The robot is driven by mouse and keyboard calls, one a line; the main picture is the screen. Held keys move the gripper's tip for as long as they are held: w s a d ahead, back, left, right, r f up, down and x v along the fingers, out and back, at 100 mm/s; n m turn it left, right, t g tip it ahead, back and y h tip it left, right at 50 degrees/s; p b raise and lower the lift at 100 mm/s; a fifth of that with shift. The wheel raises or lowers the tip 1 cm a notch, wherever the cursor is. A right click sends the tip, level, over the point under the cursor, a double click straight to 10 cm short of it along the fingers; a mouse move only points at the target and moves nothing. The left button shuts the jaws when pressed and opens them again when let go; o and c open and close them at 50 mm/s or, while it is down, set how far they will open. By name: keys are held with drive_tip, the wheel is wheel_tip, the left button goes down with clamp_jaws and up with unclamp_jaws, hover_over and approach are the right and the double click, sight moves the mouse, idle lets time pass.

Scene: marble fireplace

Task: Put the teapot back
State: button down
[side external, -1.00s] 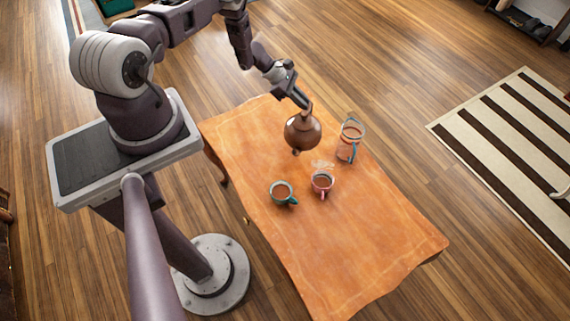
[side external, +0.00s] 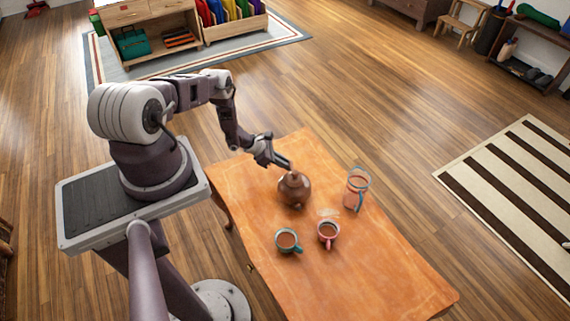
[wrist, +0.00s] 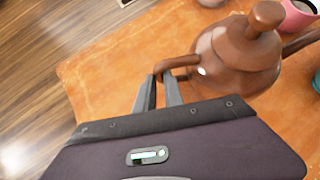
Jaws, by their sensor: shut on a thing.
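The brown teapot (side external: 294,189) is roughly upright over the far half of the orange-covered table (side external: 375,265). I cannot tell whether its base touches the cloth. My gripper (side external: 286,166) comes in from the far left side of the teapot. In the wrist view my gripper (wrist: 160,84) is shut on the looped handle of the teapot (wrist: 235,58). A teal-handled cup (side external: 287,240) and a pink cup (side external: 328,233) with brown drink stand nearer the camera. The pink cup (wrist: 298,14) also shows at the wrist view's top right.
A small pale patch (side external: 328,212) lies behind the pink cup. The table's near right part is bare. A striped rug (side external: 515,195) lies on the floor at right.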

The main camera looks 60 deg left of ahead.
drive_tip(key=c, duration=1.5)
unclamp_jaws()
drive_tip(key=shift+o, duration=0.2)
